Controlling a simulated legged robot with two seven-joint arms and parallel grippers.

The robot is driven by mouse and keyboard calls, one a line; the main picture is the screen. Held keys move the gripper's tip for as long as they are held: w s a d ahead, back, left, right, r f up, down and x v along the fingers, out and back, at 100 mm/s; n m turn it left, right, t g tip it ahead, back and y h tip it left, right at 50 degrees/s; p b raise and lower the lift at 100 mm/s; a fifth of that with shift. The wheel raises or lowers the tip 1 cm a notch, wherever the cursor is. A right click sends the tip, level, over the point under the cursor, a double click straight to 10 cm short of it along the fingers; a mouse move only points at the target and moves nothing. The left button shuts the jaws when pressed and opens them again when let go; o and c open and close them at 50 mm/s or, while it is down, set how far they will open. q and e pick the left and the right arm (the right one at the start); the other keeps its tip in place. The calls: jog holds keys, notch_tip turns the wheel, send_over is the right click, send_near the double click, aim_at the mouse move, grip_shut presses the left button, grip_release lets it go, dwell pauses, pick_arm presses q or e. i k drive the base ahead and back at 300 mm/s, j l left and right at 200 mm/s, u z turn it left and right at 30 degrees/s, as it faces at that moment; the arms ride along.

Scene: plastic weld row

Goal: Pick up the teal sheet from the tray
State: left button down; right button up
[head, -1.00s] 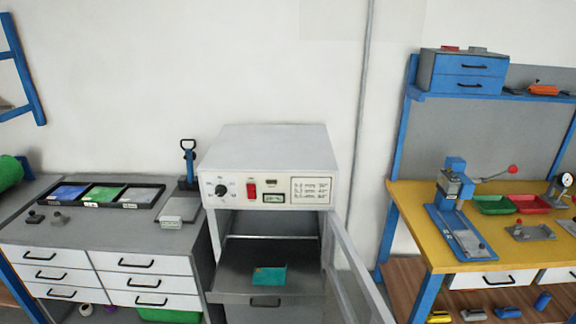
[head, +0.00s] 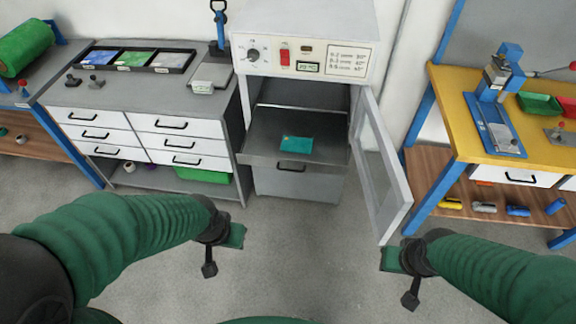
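The teal sheet (head: 296,144) lies flat on the dark grey tray (head: 262,150), near its front edge. The tray sticks out of the open white oven (head: 300,30). My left gripper (head: 224,252) is low in front of the oven, left of the tray and well apart from the sheet. My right gripper (head: 400,274) is low on the right, below the open oven door. Nothing shows held in either gripper.
The glazed oven door (head: 382,165) hangs open on the tray's right. A grey drawer bench (head: 130,85) stands left, with a black sample tray (head: 135,60) on top. A yellow workbench (head: 470,120) stands right. The floor (head: 310,235) in front is clear.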

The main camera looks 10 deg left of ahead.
aim_at(289, 143)
jog(key=i+u, duration=0.35)
jog(key=i+l+u, duration=0.15)
jog(key=i+u, duration=0.25)
jog(key=i+l+u, duration=0.35)
jog(key=i+j, duration=0.1)
